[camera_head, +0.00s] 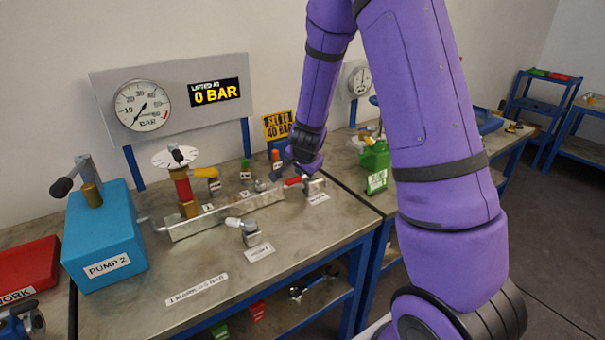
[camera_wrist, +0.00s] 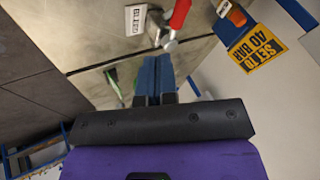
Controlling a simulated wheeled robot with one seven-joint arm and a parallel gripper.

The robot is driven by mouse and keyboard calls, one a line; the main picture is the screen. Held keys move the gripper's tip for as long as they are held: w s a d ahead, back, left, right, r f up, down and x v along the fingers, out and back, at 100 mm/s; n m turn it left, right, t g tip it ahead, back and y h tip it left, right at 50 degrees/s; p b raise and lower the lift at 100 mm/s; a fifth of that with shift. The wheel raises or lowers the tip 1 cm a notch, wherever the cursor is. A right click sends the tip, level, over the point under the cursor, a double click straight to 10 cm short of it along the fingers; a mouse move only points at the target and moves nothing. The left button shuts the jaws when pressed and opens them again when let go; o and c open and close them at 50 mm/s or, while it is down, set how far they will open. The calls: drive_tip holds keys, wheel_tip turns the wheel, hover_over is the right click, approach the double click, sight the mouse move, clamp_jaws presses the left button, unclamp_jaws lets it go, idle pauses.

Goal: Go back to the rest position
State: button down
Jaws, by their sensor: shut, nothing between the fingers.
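My gripper (camera_head: 279,172) is at the right end of the metal manifold on the bench, at the end of my purple arm. In the wrist view my gripper (camera_wrist: 154,68) shows two blue fingers side by side, shut with nothing between them. A small valve with a red handle (camera_head: 293,181) is close to the fingers in the head view. The red handle (camera_wrist: 180,14) also shows just beyond the fingertips in the wrist view; I cannot tell if they touch. My forearm hides part of the bench to the right.
A blue pump box (camera_head: 105,240) stands at the left of the bench (camera_head: 310,245). A gauge panel (camera_head: 180,125) reads 0 BAR, and a yellow sign (camera_head: 278,125) says 40 BAR. A green can (camera_head: 374,157) stands right. A loose valve (camera_head: 246,230) lies in front of the manifold (camera_head: 225,214).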

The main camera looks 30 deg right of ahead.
drive_tip(key=shift+s+a+r, duration=0.15)
drive_tip(key=shift+r, duration=0.15)
drive_tip(key=s+a+r+n+y, duration=0.2)
drive_tip(key=s+a+r+n, duration=0.3)
drive_tip(key=r, duration=0.4)
drive_tip(key=s+a+r+n+y, duration=0.2)
drive_tip(key=s+a+r, duration=0.2)
drive_tip(key=s+r, duration=0.4)
drive_tip(key=s+r+n, duration=0.3)
drive_tip(key=s+r, duration=0.1)
drive_tip(key=s, duration=0.6)
drive_tip(key=s+a+r+n+h, duration=0.1)
drive_tip(key=s+r+n, duration=0.2)
drive_tip(key=s, duration=0.7)
drive_tip(key=shift+a+r+n+g, duration=0.2)
drive_tip(key=shift+r+n+g, duration=0.2)
drive_tip(key=shift+r, duration=0.2)
